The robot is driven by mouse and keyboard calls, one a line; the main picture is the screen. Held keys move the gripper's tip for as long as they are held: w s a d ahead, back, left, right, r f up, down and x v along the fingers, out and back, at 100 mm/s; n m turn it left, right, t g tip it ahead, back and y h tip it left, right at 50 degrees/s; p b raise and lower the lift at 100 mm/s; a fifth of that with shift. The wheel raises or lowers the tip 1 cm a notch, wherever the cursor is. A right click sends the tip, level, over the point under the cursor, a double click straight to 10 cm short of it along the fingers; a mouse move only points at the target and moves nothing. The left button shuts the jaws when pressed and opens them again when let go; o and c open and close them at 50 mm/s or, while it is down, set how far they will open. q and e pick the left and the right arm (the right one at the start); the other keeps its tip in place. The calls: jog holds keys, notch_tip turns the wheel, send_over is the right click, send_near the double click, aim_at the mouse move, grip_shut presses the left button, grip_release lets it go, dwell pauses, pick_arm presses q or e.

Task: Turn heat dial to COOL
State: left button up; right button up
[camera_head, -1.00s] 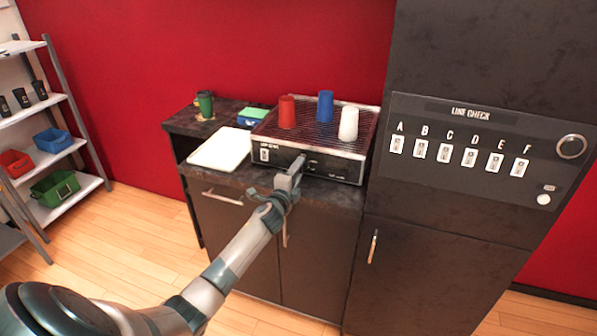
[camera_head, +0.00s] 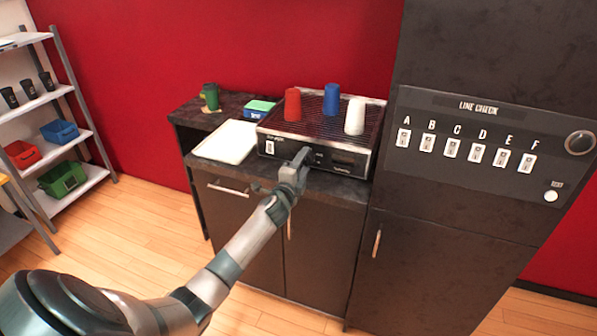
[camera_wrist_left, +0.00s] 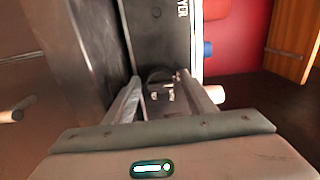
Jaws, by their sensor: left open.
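The appliance (camera_head: 345,160) is a low, black-fronted box with a wire rack on top, standing on the dark counter. A dark round dial (camera_wrist_left: 158,74) on its front panel shows in the left wrist view, close ahead between my fingertips. I cannot read the dial's setting. My left gripper (camera_head: 301,160) is in front of the panel, open, with a finger on either side of the dial in the left wrist view. I cannot tell whether they touch it. In the head view the gripper covers part of the panel. My right gripper is not in view.
Red (camera_head: 292,104), blue (camera_head: 331,98) and white (camera_head: 354,116) cups stand on the rack. A white tray (camera_head: 226,142) and a green cup (camera_head: 211,96) are at left on the counter. A tall dark cabinet (camera_head: 440,215) with a switch panel stands directly right.

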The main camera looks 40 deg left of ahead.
pick_arm(q)
jog(key=shift+s, duration=0.15)
jog(key=b+v, duration=0.3)
jog(key=v, duration=1.4)
jog(key=shift+a+f, duration=0.1)
